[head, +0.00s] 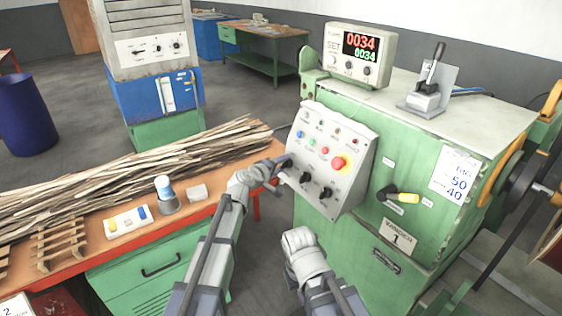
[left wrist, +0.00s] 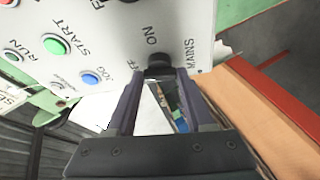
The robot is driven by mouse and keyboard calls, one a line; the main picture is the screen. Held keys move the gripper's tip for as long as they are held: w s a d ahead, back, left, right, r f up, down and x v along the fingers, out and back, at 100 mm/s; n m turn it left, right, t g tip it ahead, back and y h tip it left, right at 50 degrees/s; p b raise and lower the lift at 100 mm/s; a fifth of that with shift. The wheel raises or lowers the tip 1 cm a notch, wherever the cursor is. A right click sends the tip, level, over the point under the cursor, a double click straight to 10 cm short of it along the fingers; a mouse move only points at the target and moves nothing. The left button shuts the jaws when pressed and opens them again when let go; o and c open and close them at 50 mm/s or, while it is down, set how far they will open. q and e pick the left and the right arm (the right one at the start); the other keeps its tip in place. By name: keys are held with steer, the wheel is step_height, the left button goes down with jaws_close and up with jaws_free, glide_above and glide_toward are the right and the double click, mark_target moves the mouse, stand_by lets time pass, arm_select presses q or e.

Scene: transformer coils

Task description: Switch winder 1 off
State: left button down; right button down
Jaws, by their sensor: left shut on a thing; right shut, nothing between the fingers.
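Winder 1 (head: 355,235) is the green machine at the right, with a "WINDER 1" plate (head: 400,237) and a sloped grey control panel (head: 345,188). My left gripper (head: 284,161) is at the panel's left edge. In the left wrist view its fingers are shut on a black knob (left wrist: 160,63), beside the words "ON", "OFF" and "MAINS". Which word the knob points to is unclear.
An orange-topped bench (head: 90,228) with wood strips stands at the left.

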arm_select(q)
steer(key=shift+r+n+y+p, duration=0.1)
steer(key=shift+n+y+p, duration=0.3)
steer(key=shift+n, duration=0.5)
steer(key=shift+g, duration=0.3)
steer(key=shift+c, duration=1.4)
jaws_free()
steer(key=p+v, duration=0.3)
steer(key=v, duration=0.4)
steer(key=shift+s+a, duration=0.25)
steer(key=shift+s, duration=0.05)
